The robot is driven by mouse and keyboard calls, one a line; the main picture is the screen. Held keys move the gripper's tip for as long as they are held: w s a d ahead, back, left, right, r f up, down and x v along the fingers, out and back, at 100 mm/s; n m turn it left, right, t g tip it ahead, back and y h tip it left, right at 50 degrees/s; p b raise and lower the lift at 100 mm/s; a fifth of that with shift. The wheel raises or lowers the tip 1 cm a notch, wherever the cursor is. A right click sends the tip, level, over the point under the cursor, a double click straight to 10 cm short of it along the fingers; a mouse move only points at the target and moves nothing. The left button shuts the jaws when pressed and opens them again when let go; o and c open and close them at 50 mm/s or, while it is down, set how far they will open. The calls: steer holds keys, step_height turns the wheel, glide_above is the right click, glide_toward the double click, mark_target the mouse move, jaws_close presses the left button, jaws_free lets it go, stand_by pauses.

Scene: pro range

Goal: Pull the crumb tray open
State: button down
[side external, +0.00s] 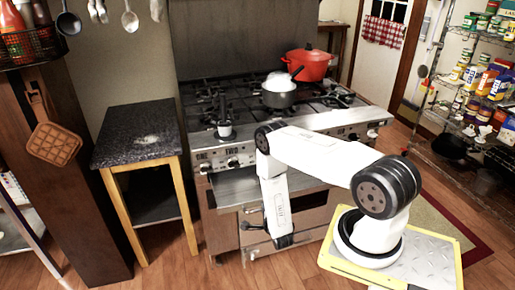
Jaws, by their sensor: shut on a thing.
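The crumb tray (236,187) is a flat silver metal piece below the range's knob panel. It sticks out from the range front, so its top surface shows. My gripper (248,224) is a small dark shape low at the tray's front edge, left of my white wrist link. It is shut on the tray's front. The fingers are too small to make out, and my arm covers the right part of the tray.
A granite-topped side table (138,133) stands at left. A wire shelf (470,120) of groceries stands at right. Wooden floor is clear at front left.

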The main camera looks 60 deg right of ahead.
steer(key=f+v, duration=0.2)
steer(key=v, duration=0.7)
steer(key=shift+s+a, duration=0.2)
steer(key=shift+r, duration=0.1)
steer(key=c, duration=0.6)
jaws_free()
steer(key=shift+c, duration=0.2)
steer(key=v, duration=0.7)
steer(key=shift+s+a, duration=0.2)
